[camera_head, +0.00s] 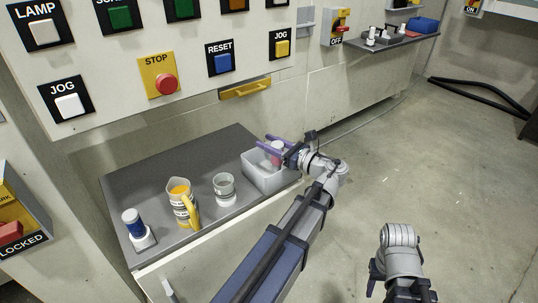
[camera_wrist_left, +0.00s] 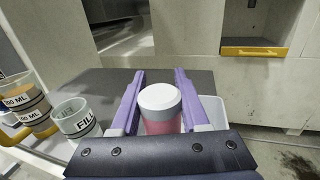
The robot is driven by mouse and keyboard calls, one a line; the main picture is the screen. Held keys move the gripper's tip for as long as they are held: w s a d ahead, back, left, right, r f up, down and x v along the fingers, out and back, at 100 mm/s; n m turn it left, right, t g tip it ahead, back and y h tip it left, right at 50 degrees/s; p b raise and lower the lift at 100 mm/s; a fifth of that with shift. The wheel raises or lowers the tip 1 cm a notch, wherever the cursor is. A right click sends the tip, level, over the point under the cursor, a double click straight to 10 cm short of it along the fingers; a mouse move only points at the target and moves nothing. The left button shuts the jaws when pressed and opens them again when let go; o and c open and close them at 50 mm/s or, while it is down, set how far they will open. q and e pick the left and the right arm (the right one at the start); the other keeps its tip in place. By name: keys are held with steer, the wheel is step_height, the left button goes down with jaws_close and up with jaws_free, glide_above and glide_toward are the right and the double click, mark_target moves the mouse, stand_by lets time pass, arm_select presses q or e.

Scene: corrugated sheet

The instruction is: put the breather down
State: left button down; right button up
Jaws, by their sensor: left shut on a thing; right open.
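My left gripper (camera_head: 272,142), with purple fingers, is shut on a breather (camera_head: 277,147) with a pink body and a white cap. In the left wrist view the breather (camera_wrist_left: 160,105) stands between the two fingers, cap up. It is at the open grey bin (camera_head: 262,181) on the right end of the dark bench top; whether it touches the bin floor is hidden. A second breather (camera_head: 132,222), blue with a white top, stands on a white base at the bench's left end. My right gripper (camera_head: 384,281) is open and empty at the bottom, away from the bench.
A jug (camera_head: 179,201) with orange contents and a yellow handle, and a clear cup (camera_head: 224,188), stand on the bench top (camera_head: 165,162) left of the bin. A button panel rises behind. The bench's back strip is clear.

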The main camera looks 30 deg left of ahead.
arm_select(q)
steer(key=shift+f+b, duration=1.25)
steer(key=shift+f, duration=0.4)
steer(key=shift+f, duration=0.2)
steer(key=shift+c, duration=2)
jaws_free()
steer(key=shift+r, duration=0.1)
steer(key=shift+r, duration=0.1)
steer(key=shift+d, duration=0.25)
steer(key=s+d, duration=0.1)
steer(key=d, duration=1)
steer(key=shift+s+d, duration=0.25)
